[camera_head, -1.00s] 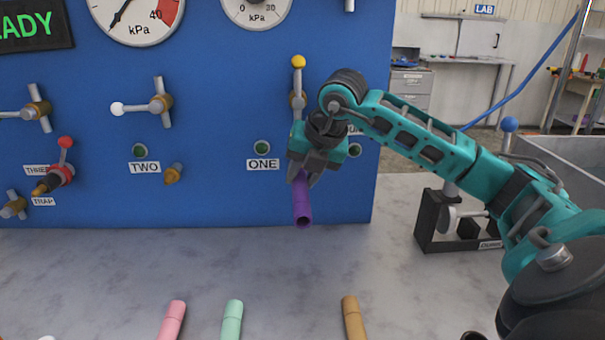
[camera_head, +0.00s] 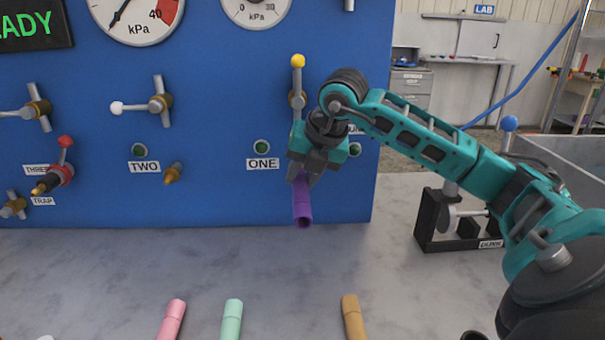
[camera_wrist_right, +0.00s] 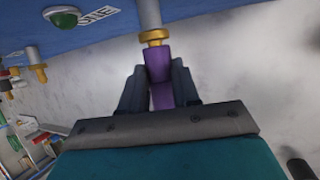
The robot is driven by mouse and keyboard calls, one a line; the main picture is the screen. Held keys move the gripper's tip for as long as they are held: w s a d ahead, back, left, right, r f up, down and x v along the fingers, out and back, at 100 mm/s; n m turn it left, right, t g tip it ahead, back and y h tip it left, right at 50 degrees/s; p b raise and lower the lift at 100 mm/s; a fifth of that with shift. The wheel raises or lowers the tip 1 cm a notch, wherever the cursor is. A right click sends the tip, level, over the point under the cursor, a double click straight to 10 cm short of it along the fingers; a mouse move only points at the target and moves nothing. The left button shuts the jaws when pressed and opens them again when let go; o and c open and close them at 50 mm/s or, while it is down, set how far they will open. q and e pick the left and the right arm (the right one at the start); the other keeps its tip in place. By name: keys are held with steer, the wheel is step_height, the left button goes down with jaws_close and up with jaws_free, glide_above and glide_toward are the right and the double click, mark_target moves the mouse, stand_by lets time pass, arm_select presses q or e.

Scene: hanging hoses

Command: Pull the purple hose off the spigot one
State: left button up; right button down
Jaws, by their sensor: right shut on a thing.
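The purple hose (camera_head: 303,208) hangs at the blue panel, below and right of the ONE label (camera_head: 263,164), its open lower end toward me. My right gripper (camera_head: 304,174) is shut on it near its upper end. In the right wrist view the purple hose (camera_wrist_right: 158,66) lies between the two fingers. Its end meets the brass collar of spigot one (camera_wrist_right: 153,36), and no clear gap shows between them. In the head view my gripper hides spigot one. My left gripper is not in view.
Spigot two (camera_head: 173,173) is bare on the panel. A black stand (camera_head: 430,220) is at the right. The grey counter (camera_head: 270,265) below the purple hose is clear.

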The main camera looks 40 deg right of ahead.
mark_target(303, 186)
steer(key=shift+s+a+b, duration=0.3)
steer(key=shift+s+a, duration=0.1)
steer(key=shift+s, duration=0.05)
stand_by(1.0)
steer(key=shift+s+a+b, duration=0.5)
steer(key=shift+s+a, duration=0.25)
steer(key=shift+s, duration=0.1)
steer(key=shift+s+a, duration=0.1)
steer(key=shift+s, duration=0.05)
stand_by(0.5)
